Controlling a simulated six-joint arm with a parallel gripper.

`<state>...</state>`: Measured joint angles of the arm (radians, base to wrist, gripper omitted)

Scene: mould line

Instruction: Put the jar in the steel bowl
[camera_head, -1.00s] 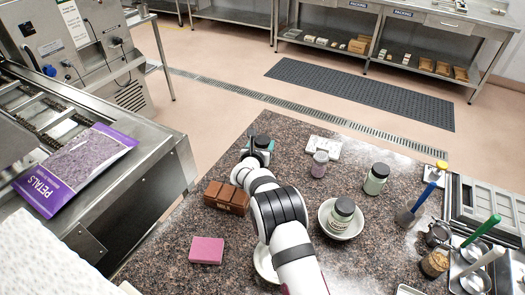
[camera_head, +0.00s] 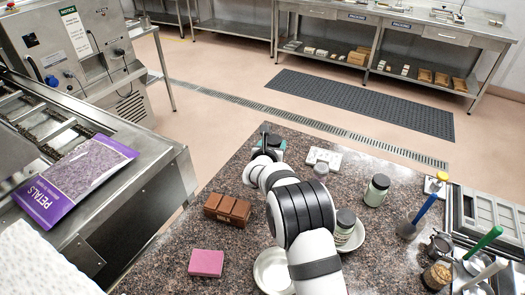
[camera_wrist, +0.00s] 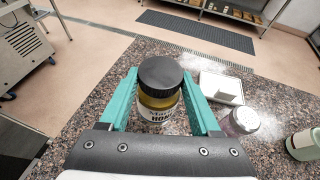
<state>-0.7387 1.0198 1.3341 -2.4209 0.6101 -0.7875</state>
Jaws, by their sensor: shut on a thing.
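In the wrist view, my gripper (camera_wrist: 160,77) has its teal fingers on both sides of a jar (camera_wrist: 158,115) with a black lid, yellowish contents and a pale label. It is shut on this jar; I cannot tell if the base touches the table. In the head view, my gripper (camera_head: 269,146) is at the far end of the counter, largely hidden behind my arm. A pale round bowl (camera_head: 259,278) stands near the front, partly behind my arm. Another pale bowl (camera_head: 358,243) at right holds a dark-lidded jar (camera_head: 344,228). I cannot tell which bowl is steel.
Tools and pots crowd the right edge.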

